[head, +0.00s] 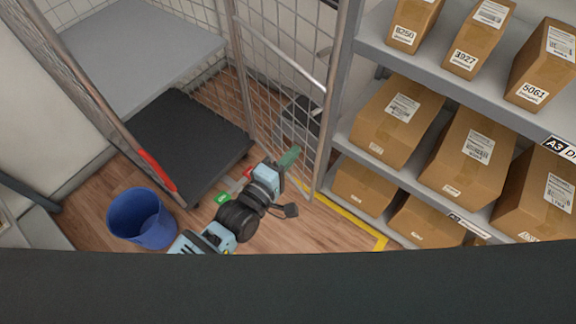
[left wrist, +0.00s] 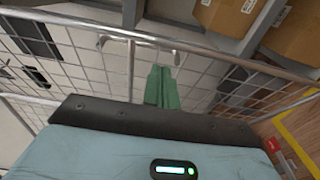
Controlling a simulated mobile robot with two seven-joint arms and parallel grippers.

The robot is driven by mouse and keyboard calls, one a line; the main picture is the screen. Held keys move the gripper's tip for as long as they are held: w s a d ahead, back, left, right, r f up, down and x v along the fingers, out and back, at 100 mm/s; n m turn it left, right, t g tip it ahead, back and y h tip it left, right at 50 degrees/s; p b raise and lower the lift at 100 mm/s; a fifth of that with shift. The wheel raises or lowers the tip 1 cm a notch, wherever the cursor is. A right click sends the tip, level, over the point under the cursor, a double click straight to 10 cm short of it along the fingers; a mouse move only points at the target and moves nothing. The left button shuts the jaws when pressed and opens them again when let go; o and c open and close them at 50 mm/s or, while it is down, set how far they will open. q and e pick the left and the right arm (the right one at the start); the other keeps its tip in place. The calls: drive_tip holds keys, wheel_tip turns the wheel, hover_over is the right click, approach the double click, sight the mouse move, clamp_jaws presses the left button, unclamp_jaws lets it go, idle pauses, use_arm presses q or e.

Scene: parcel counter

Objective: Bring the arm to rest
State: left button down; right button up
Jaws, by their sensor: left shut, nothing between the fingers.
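My left gripper (head: 290,157) is in the head view, with its arm reaching up from the bottom centre. Its green fingers are shut with nothing between them. They point toward the mesh side of a wire cage trolley (head: 330,75). In the left wrist view the shut green fingers (left wrist: 161,88) show against the cage's mesh and its horizontal bar (left wrist: 60,22). I cannot tell whether the fingertips touch the cage. My right gripper is not in view.
A shelf rack (head: 345,130) with several cardboard boxes (head: 397,120) stands to the right. A blue bin (head: 140,217) stands on the wooden floor at left. The trolley has a dark base (head: 185,140). Yellow tape (head: 350,219) marks the floor before the rack.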

use_arm(q)
drive_tip(key=shift+s+a, duration=0.15)
drive_tip(key=shift+s, duration=0.65)
drive_tip(key=shift+s+a, duration=0.15)
drive_tip(key=shift+s, duration=0.6)
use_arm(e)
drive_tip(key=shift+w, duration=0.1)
use_arm(q)
drive_tip(key=s+a+f+m+g+y+p, duration=0.2)
drive_tip(key=s+a+f+m+y, duration=0.1)
drive_tip(key=s+a, duration=0.4)
drive_tip(key=s+a+f+m+g+y+p, duration=0.2)
drive_tip(key=s+a+m, duration=0.3)
drive_tip(key=s, duration=0.7)
drive_tip(key=s+a+f+m+g+y+p, duration=0.1)
drive_tip(key=s+a+f+m+y+p, duration=0.1)
drive_tip(key=s+a, duration=0.7)
wheel_tip(320, 180, down, 2)
drive_tip(key=m+y, duration=0.1)
drive_tip(key=m, duration=0.1)
drive_tip(key=shift+s+f+m+g+y, duration=0.2)
drive_tip(key=shift+s+m+g+y, duration=0.1)
drive_tip(key=shift+m+g, duration=0.1)
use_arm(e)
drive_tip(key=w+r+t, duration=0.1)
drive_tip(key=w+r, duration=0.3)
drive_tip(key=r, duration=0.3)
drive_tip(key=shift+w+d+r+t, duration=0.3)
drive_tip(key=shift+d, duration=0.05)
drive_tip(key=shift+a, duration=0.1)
